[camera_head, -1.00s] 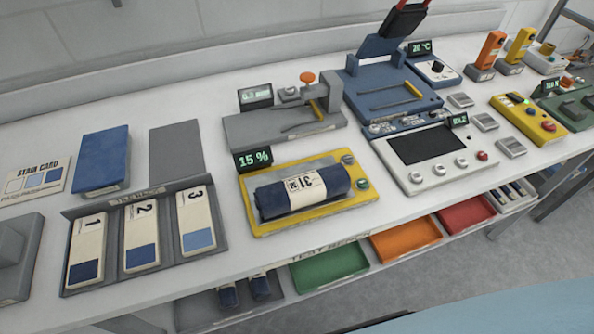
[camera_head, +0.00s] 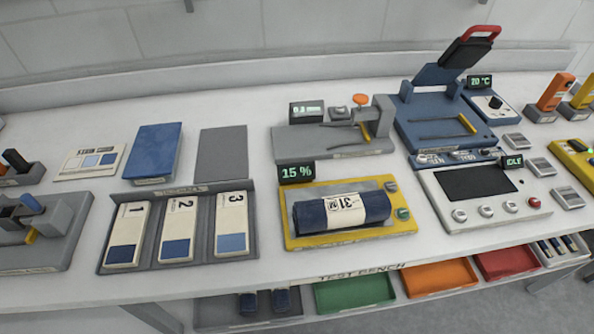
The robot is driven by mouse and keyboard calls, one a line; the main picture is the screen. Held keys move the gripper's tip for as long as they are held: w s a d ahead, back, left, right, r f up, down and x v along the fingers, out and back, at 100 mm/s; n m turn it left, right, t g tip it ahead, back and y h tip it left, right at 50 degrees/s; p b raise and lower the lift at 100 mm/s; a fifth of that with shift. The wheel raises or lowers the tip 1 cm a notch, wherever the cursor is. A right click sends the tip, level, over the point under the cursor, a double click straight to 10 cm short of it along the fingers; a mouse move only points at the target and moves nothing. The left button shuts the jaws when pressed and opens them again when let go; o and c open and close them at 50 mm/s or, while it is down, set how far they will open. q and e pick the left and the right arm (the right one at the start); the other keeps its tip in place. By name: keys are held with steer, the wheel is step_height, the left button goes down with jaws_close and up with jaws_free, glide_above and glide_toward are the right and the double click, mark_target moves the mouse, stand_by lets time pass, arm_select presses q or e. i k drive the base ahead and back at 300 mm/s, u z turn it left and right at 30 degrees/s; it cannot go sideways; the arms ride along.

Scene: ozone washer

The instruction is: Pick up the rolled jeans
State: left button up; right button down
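The rolled jeans (camera_head: 372,208) are a dark navy roll with a white paper band marked 31. They lie on their side on the grey plate of a yellow-framed device (camera_head: 300,243), right of the middle of the head view. A small display (camera_head: 297,171) at its back corner reads 15 %. Nothing covers the roll. Neither of my grippers shows in the head view.
A tray (camera_head: 187,188) with three numbered sample cards stands left of the yellow device. A white console (camera_head: 440,203) stands close on its right, and a grey clamp fixture (camera_head: 300,143) behind it. Coloured bins (camera_head: 355,293) sit on a shelf under the table's front edge.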

mark_target(336, 212)
steer(key=u, duration=2.35)
steer(key=k, duration=0.9)
steer(key=z, duration=1.65)
